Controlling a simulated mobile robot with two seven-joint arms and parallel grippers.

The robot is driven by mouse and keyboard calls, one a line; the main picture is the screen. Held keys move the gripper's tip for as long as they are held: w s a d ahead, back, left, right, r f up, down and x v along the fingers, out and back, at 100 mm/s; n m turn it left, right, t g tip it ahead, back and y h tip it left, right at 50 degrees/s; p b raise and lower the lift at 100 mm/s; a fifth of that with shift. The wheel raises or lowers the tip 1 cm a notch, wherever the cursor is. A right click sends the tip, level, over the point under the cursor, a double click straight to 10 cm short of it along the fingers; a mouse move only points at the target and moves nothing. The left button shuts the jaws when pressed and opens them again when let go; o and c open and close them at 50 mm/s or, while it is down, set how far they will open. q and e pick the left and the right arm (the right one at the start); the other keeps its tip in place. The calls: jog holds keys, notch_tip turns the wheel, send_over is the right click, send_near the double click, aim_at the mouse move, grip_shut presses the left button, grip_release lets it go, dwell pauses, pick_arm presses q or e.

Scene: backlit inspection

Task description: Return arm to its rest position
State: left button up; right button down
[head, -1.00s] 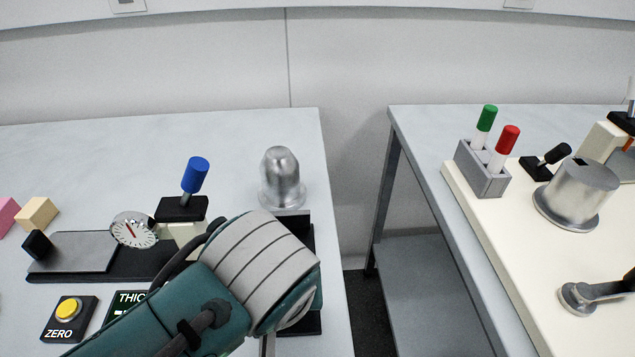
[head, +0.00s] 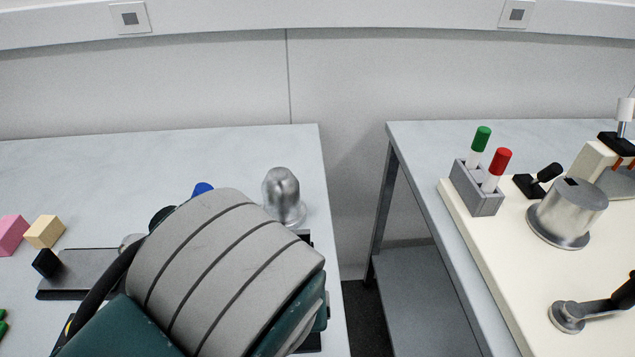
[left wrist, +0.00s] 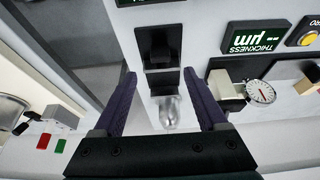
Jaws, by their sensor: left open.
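My left arm (head: 225,270), teal with a grey ribbed cover, reaches in from the lower left over the left table in the head view. Its gripper is hidden there behind the arm. In the left wrist view my left gripper (left wrist: 160,76) is open, its two dark purple fingers apart with nothing held between them. A black fixture (left wrist: 160,52) and a silver domed metal piece (left wrist: 170,113) show in the gap, beyond the fingers. The domed piece (head: 282,194) stands just beyond the arm in the head view. My right gripper is in neither view.
A dial gauge (left wrist: 260,92) and a thickness display (left wrist: 256,37) are beside the fixture. Pink (head: 11,235) and tan (head: 44,231) blocks lie at left. The right table's cream board (head: 500,270) carries a marker holder (head: 476,188) and metal parts. A gap separates the tables.

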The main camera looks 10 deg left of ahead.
pick_arm(q)
jog(key=shift+s+r, duration=0.1)
jog(key=shift+r, duration=0.2)
jog(key=shift+s, duration=0.1)
